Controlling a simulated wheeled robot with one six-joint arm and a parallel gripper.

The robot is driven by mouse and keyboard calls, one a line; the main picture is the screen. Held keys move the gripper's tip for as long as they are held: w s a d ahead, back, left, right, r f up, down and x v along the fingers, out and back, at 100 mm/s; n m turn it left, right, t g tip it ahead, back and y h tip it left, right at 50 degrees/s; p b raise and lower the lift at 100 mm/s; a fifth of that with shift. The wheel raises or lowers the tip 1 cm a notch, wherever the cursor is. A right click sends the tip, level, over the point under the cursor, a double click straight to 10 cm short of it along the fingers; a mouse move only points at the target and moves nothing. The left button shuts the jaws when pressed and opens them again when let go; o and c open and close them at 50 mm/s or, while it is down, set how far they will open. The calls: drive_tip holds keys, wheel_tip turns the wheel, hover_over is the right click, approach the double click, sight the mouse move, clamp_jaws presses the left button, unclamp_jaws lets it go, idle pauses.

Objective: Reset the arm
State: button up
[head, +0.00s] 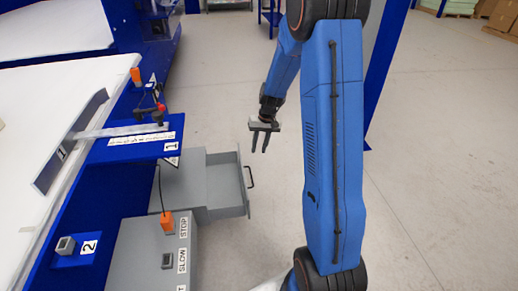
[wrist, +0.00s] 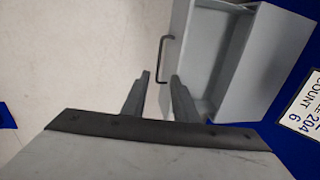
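My blue arm (head: 335,150) stands in the middle of the head view, bent over at the top so that its forearm hangs down on the left. My gripper (head: 259,150) points downward at the forearm's end. Its two dark fingers are apart, with nothing between them. They also show apart in the wrist view (wrist: 159,80). The gripper hangs in free air near a pulled-out grey drawer (head: 229,183) with a black handle (head: 251,177). The drawer also shows in the wrist view (wrist: 205,60), beyond the fingertips. I see no contact with it.
A blue and white machine table (head: 108,152) with a metal arm, orange switches and number labels fills the left. A grey control box (head: 150,262) marked SLOW and STOP stands below it. A blue post (head: 385,70) rises behind my arm. The concrete floor (head: 440,150) is clear at right.

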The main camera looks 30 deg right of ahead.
drive_tip(key=s+a+r+n+t+h, duration=0.1)
drive_tip(key=s+a+r, duration=0.3)
drive_tip(key=s+r, duration=0.4)
drive_tip(key=s+a+r+n+t, duration=0.1)
drive_tip(key=s+a+r, duration=0.4)
drive_tip(key=r, duration=0.6)
drive_tip(key=s+a+r+n+t, duration=0.1)
drive_tip(key=s+r, duration=0.2)
drive_tip(key=s, duration=0.8)
drive_tip(key=s+a+r+t+h, duration=0.1)
drive_tip(key=s+a+r, duration=0.1)
drive_tip(key=s, duration=0.9)
drive_tip(key=shift+s+r+n, duration=0.25)
drive_tip(key=shift+r+n, duration=0.15)
drive_tip(key=shift+r, duration=0.05)
